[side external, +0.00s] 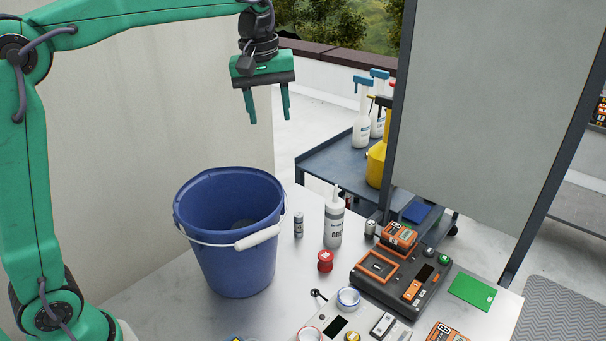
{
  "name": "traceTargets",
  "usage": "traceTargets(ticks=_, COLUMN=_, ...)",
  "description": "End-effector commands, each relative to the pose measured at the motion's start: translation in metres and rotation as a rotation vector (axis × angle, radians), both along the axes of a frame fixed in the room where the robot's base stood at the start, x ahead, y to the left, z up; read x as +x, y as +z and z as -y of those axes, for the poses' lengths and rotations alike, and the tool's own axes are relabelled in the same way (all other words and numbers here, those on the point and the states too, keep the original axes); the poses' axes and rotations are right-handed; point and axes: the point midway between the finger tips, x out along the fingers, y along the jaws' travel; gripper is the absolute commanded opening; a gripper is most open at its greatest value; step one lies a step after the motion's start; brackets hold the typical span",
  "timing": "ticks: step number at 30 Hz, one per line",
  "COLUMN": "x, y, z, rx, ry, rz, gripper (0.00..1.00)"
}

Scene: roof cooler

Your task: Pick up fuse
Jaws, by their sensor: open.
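My gripper (269,119) is open and empty, with its two green fingers pointing down. It hangs high above the table, over the right part of the blue bucket and behind it in the picture. A small grey and dark-blue cylinder (298,225) stands upright on the table, just right of the bucket. It may be the fuse, but its label is too small to read. Another small grey piece (370,228) stands further right, beside the glue bottle; I cannot tell what it is. My gripper is well apart from both.
The blue bucket (228,255) with a white handle is a tall obstacle. A white glue bottle (334,222), a red spool (325,261), tape (348,298) and a dark charger-like device (405,283) crowd the table (158,302). A grey panel (480,110) stands behind.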

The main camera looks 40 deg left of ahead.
Motion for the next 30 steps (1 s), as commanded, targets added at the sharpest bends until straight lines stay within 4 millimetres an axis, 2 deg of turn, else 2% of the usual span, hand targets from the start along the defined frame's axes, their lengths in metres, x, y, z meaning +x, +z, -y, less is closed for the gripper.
traceTargets(ticks=3, x=0.023, y=-0.011, z=0.002, rx=-0.007, ry=0.072, rz=-0.037, gripper=0.49)
traceTargets(ticks=12, x=0.051, y=-0.028, z=0.005, rx=-0.012, ry=0.184, rz=-0.086, gripper=0.49)
traceTargets(ticks=24, x=0.072, y=-0.043, z=0.007, rx=-0.013, ry=0.27, rz=-0.124, gripper=0.49)
traceTargets(ticks=30, x=0.071, y=-0.063, z=0.007, rx=-0.013, ry=0.27, rz=-0.124, gripper=0.49)
